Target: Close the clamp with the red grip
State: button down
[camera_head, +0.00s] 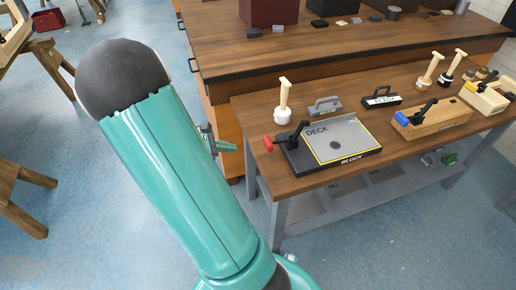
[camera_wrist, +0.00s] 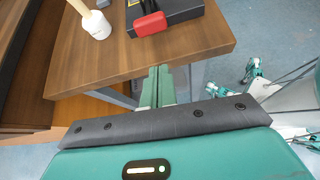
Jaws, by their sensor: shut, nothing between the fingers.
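The clamp (camera_head: 292,139) is black and sits at the left corner of a dark board marked DECK and BLOCK (camera_head: 345,140). Its red grip (camera_head: 268,143) points left, out past the board, near the left table edge. In the wrist view the red grip (camera_wrist: 150,24) lies ahead of my fingers, in front of the dark board. My gripper (camera_head: 232,147) is shut and empty, left of the red grip and apart from it, off the table's left edge. In the wrist view its green fingertips (camera_wrist: 157,75) are together just outside the table's edge.
A white-based wooden-handled tool (camera_head: 283,103) stands behind the board; it also shows in the wrist view (camera_wrist: 97,25). A wooden block with a blue-gripped clamp (camera_head: 432,118) is farther right on the table (camera_head: 395,150). A higher bench (camera_head: 330,45) stands behind.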

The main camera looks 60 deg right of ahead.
jog(key=shift+n+g+h, duration=0.4)
jog(key=x, duration=1.2)
jog(key=shift+w+d+f, duration=0.2)
jog(key=shift+w+f, duration=0.05)
jog(key=shift+w, duration=0.05)
jog(key=shift+w+r, duration=0.1)
jog(key=shift+r, duration=0.05)
